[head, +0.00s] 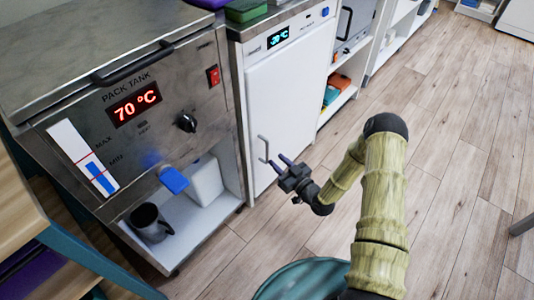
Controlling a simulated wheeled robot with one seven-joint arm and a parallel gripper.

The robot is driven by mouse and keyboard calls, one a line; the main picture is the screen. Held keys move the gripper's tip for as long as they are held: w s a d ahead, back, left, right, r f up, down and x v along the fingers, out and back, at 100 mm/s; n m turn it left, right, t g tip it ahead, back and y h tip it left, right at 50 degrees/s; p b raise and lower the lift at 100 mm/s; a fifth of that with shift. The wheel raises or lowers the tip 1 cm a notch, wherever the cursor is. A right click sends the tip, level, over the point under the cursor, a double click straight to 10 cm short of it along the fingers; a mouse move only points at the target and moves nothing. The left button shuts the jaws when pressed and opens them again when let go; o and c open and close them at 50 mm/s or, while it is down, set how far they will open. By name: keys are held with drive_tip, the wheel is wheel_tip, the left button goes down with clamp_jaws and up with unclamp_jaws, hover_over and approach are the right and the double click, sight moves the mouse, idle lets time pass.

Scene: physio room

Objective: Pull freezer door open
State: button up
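The freezer (325,14) is a white cabinet with a blue temperature display at its top. Its white door (292,85) looks shut, flush with the front. A grey bar handle (264,148) stands upright near the lower left edge of the door. My gripper (278,160) is just right of the handle, with its two dark bluish fingers spread apart and pointing towards it. The fingers look empty. I cannot tell from this view whether a fingertip touches the handle.
A steel pack tank (70,90) showing 70 °C stands left of the freezer, with a blue tap (174,180) sticking out. A dark mug (148,222) sits on the shelf below. Open shelving (340,97) is to the right. The wooden floor (450,150) is clear at right.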

sight(267, 161)
drive_tip(key=b+x, duration=0.2)
drive_tip(key=x, duration=0.5)
